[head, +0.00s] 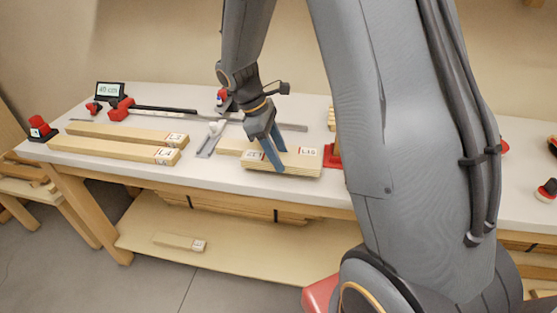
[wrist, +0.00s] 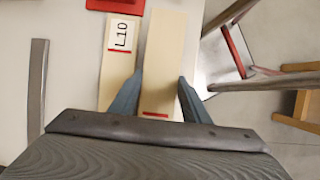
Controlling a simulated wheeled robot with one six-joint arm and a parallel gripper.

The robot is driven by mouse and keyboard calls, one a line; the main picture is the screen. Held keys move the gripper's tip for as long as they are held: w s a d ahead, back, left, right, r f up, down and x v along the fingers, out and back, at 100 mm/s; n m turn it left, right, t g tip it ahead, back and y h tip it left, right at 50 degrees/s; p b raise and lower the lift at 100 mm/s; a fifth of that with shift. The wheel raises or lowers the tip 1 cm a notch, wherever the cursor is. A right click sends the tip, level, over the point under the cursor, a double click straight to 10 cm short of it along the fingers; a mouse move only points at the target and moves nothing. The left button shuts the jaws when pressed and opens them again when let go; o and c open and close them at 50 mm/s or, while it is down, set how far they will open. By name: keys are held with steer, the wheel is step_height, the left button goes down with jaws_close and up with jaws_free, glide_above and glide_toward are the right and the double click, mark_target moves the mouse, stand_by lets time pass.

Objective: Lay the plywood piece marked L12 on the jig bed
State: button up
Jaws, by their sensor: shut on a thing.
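My gripper (head: 277,158) is at the stack of pale plywood pieces in the middle of the bench. In the wrist view my gripper (wrist: 158,98) is shut on a plain pale plywood piece (wrist: 166,50) with a red line near its near end. No lettering shows on that piece there, so I cannot tell whether it is L12. A narrower piece marked L10 (wrist: 117,70) lies just left of it. In the head view labels show beside my fingers, too small to read surely. I cannot surely make out the jig bed or tell whether the held piece is lifted.
Two long labelled timbers (head: 115,147) lie at the left of the white bench (head: 215,177). A dark rail with red blocks (head: 122,109) and a 40 cm display (head: 110,90) stand behind. A red block (head: 332,157) is right of the stack. A short piece (head: 180,242) lies on the lower shelf.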

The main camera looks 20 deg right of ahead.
steer(key=shift+f, duration=1.2)
steer(key=shift+f, duration=0.1)
steer(key=o, duration=0.9)
